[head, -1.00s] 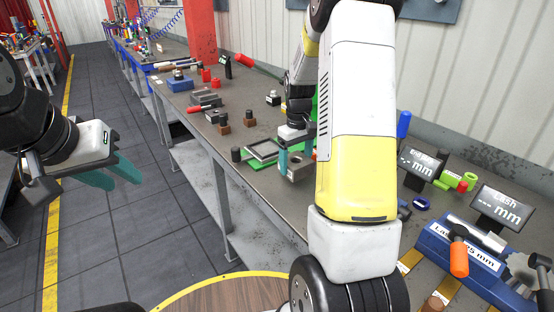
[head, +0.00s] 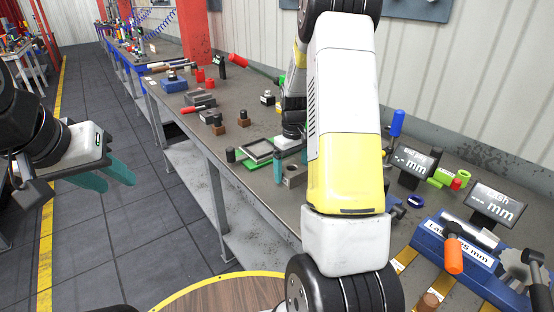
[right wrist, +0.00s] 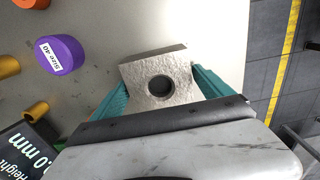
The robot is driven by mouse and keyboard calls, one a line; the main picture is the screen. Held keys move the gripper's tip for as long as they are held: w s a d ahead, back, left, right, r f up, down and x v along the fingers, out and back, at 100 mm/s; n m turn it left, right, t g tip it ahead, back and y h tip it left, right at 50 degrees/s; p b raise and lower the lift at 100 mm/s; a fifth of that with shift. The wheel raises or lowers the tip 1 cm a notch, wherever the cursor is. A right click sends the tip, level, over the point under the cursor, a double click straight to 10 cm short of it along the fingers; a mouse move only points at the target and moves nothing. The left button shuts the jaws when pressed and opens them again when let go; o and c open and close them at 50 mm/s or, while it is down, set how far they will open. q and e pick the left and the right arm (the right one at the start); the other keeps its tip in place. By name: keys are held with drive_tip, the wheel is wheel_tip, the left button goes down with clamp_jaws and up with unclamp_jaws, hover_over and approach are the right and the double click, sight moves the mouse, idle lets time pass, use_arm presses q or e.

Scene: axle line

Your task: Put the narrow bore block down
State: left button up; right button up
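The narrow bore block (head: 293,177) is a grey metal block with a round hole. In the head view it is at or just above the bench top, right of the green-edged tray; any small gap beneath it is hard to tell. In the right wrist view the block (right wrist: 158,82) sits between the teal fingers of my right gripper (right wrist: 160,88), which appear shut on its two sides. My right gripper (head: 284,168) is partly hidden by my arm in the head view. My left gripper (head: 108,175) is empty and open, over the floor at the left.
The green-edged tray (head: 259,152) lies close left of the block on the bench (head: 232,122). Several small blocks and tools stand farther back. Display units (head: 412,168) and a blue fixture (head: 455,262) are at the right.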

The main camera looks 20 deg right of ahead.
drive_tip(key=shift+o, duration=0.2)
wheel_tip(320, 180, up, 11)
drive_tip(key=s+a+r+m+t+y, duration=0.1)
drive_tip(key=s+a+r+t, duration=0.2)
drive_tip(key=s+a+r, duration=0.6)
drive_tip(key=s+a+r+m+t, duration=0.1)
drive_tip(key=s+a, duration=0.1)
drive_tip(key=s, duration=0.5)
drive_tip(key=s+a+r+m+t+y, duration=0.1)
drive_tip(key=s+a+r+t, duration=0.1)
drive_tip(key=s, duration=0.6)
drive_tip(key=shift+r, duration=0.2)
